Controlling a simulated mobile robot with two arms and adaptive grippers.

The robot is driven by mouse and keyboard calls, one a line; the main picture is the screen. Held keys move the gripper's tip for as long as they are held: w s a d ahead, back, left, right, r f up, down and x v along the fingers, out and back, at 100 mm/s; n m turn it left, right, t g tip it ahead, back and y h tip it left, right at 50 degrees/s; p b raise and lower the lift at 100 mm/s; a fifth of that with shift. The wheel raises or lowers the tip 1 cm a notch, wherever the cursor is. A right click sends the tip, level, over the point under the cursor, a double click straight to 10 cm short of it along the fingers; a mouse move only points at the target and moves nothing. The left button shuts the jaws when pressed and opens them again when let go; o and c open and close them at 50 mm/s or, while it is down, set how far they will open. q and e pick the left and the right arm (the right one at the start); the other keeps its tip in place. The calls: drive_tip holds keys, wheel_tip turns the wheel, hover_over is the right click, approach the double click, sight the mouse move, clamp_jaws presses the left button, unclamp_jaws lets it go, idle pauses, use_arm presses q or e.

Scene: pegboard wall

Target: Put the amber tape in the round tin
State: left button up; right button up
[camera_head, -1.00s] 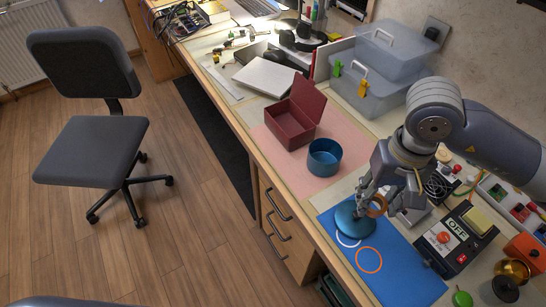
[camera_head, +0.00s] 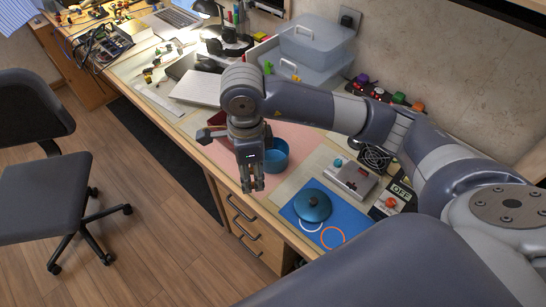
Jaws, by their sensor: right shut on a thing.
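The round tin (camera_head: 277,158) is blue, open at the top, and stands on the pink mat. Its left side is hidden behind my right gripper (camera_head: 254,187). That gripper points down, in front and to the left of the tin in the picture, with its fingertips close together. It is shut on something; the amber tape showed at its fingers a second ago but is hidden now. The tin's teal lid (camera_head: 314,206) with a dark knob lies on the blue mat (camera_head: 346,216). My left gripper is not in view.
A dark red box (camera_head: 217,119) is mostly hidden behind my right arm. White and orange rings (camera_head: 332,238) mark the blue mat. A grey switch box (camera_head: 352,180) stands behind it. Clear plastic boxes (camera_head: 316,45) stand at the back. The pink mat (camera_head: 302,140) is bare right of the tin.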

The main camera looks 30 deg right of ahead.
drive_tip(key=m, duration=0.2)
drive_tip(key=a+m+p, duration=0.1)
drive_tip(key=m, duration=0.1)
drive_tip(key=w+m, duration=0.1)
drive_tip(key=m, duration=0.1)
drive_tip(key=shift+a, duration=0.2)
drive_tip(key=m, duration=0.1)
drive_tip(key=m+p, duration=0.1)
drive_tip(key=m, duration=0.3)
drive_tip(key=shift+w+a+f, duration=0.15)
drive_tip(key=shift+w+f, duration=0.15)
drive_tip(key=shift+w, duration=0.05)
drive_tip(key=w+d+f+p, duration=0.1)
drive_tip(key=w+d+p, duration=0.1)
drive_tip(key=d, duration=0.2)
drive_tip(key=w+d+f+p, duration=0.2)
drive_tip(key=w+d, duration=0.1)
drive_tip(key=d, duration=0.1)
drive_tip(key=w+d+f+p, duration=0.1)
drive_tip(key=w+d+f, duration=0.1)
drive_tip(key=w+d, duration=0.1)
drive_tip(key=shift+w+d+p, duration=0.15)
drive_tip(key=shift+d+p, duration=0.25)
drive_tip(key=shift+d, duration=0.5)
drive_tip(key=shift+f, duration=0.1)
drive_tip(key=shift+f+b, duration=0.6)
drive_tip(key=shift+b, duration=0.1)
drive_tip(key=o, duration=0.9)
drive_tip(key=shift+c, duration=0.2)
